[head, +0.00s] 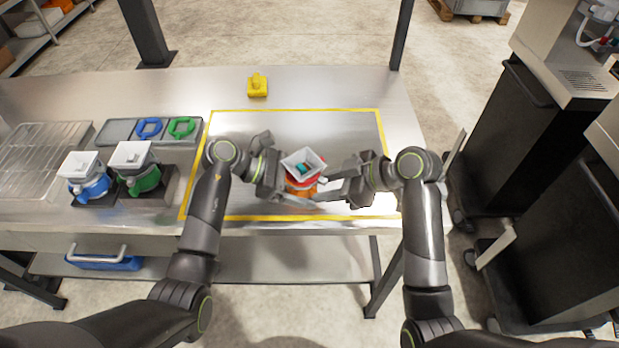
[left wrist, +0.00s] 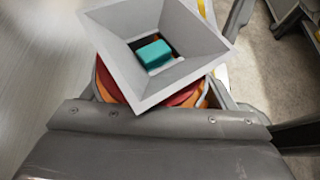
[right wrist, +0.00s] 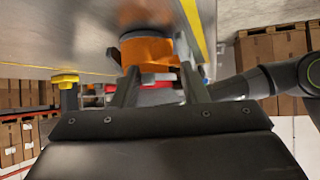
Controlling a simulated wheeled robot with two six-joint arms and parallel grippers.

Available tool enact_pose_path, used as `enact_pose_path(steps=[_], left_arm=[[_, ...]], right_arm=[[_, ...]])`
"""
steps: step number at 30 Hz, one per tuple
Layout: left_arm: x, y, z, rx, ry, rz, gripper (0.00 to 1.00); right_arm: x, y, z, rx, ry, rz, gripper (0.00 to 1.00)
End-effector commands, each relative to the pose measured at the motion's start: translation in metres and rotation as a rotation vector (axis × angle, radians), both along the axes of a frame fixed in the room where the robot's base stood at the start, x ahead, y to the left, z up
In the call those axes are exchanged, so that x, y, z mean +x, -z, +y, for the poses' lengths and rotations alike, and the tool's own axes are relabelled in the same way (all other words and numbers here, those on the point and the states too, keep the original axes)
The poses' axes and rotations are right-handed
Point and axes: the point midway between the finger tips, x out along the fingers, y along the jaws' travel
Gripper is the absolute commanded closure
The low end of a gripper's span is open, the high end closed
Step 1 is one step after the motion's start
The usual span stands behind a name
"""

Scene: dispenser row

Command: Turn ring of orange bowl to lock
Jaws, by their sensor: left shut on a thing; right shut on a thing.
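The orange bowl (head: 301,191) stands in the yellow-outlined area, with a red ring (head: 314,180) above it and a pale square hopper (head: 303,166) on top. A teal block (left wrist: 153,54) lies inside the hopper. My left gripper (head: 284,192) is shut around the bowl from the left; the hopper hides much of its grip in the left wrist view. My right gripper (head: 326,190) is shut on the ring from the right. In the right wrist view the bowl (right wrist: 147,50) shows beyond its fingers, and red (right wrist: 152,87) shows between them. The exact contacts are partly hidden.
A yellow block (head: 257,86) sits behind the outlined area. Blue (head: 90,185) and green (head: 143,178) dispensers stand at left, before a grey tray (head: 117,131) with a blue ring (head: 149,127) and green ring (head: 182,127). The outlined area's back is clear.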

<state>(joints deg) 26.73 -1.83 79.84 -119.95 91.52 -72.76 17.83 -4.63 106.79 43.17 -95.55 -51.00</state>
Motion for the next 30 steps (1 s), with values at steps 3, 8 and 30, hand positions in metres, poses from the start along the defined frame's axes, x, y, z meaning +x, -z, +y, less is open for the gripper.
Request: enact_pose_path(steps=[3,8,30], left_arm=[[0.001,-0.004,-0.006,-0.014,0.001,-0.004,0.36],[0.001,-0.004,-0.006,-0.016,0.0,-0.004,0.36],[0.001,-0.005,-0.006,-0.016,0.003,-0.007,0.35]], right_arm=[[-0.004,0.0,0.006,0.015,-0.013,0.008,0.69],[-0.004,0.0,0.006,0.015,-0.014,0.009,0.69],[-0.002,-0.011,-0.01,0.012,-0.01,0.004,0.69]])
